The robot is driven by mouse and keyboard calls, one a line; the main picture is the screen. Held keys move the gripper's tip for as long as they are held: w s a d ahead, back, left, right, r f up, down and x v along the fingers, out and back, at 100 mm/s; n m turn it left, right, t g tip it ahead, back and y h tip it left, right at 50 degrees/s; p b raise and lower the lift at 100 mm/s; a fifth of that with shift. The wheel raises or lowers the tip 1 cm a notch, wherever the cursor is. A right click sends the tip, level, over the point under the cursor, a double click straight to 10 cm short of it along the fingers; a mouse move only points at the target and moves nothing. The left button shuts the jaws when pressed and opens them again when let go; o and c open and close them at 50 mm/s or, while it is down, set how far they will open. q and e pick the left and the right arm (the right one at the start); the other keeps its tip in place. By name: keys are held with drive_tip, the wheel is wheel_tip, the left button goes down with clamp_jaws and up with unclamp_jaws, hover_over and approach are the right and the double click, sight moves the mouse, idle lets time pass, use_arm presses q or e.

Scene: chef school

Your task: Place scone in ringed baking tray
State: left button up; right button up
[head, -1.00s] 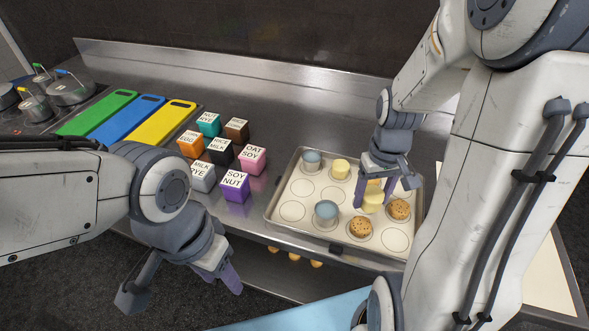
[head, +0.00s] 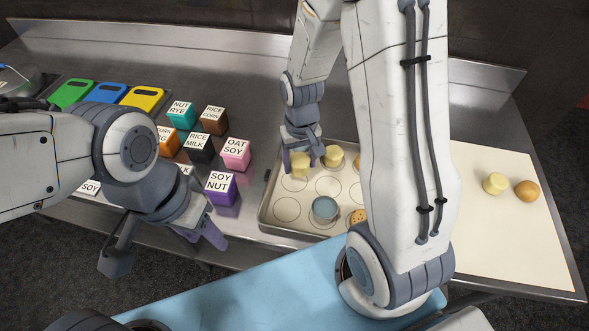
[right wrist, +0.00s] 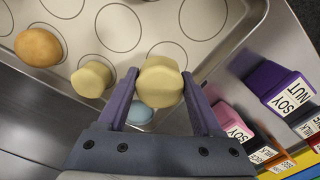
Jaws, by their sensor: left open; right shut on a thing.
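The baking tray (head: 268,205) has ringed places and stands on the steel counter. My right gripper (head: 301,164) is shut on a pale yellow scone (head: 300,170) at the tray's back left. The held scone (right wrist: 160,82) is large in the right wrist view; its height above the tray is unclear. A second yellow scone (head: 333,156) is in the back row beside it. A blue item (right wrist: 140,114) is partly hidden by my right gripper. A brown bun (right wrist: 38,47) is on the tray. My left gripper (head: 163,247) is open and empty at the counter's front edge.
A blue item (head: 325,209) and a cookie (head: 357,216) are at the tray's front; my right arm hides its right side. Lettered cubes, including a purple one (head: 221,187), stand left. A cream board (head: 495,235) holds a yellow scone (head: 495,184) and a brown bun (head: 527,190).

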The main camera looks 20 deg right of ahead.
sight(294, 181)
drive_tip(key=shift+w+a+f, duration=0.3)
drive_tip(key=shift+a+f, duration=0.15)
drive_tip(key=shift+a, duration=0.2)
drive_tip(key=shift+f+p, duration=0.35)
drive_tip(key=shift+f, duration=1.65)
drive_tip(key=shift+f, duration=0.1)
drive_tip(key=shift+f, duration=0.15)
drive_tip(key=o, duration=1.4)
drive_tip(key=shift+c, duration=0.2)
drive_tip(key=shift+r, duration=0.2)
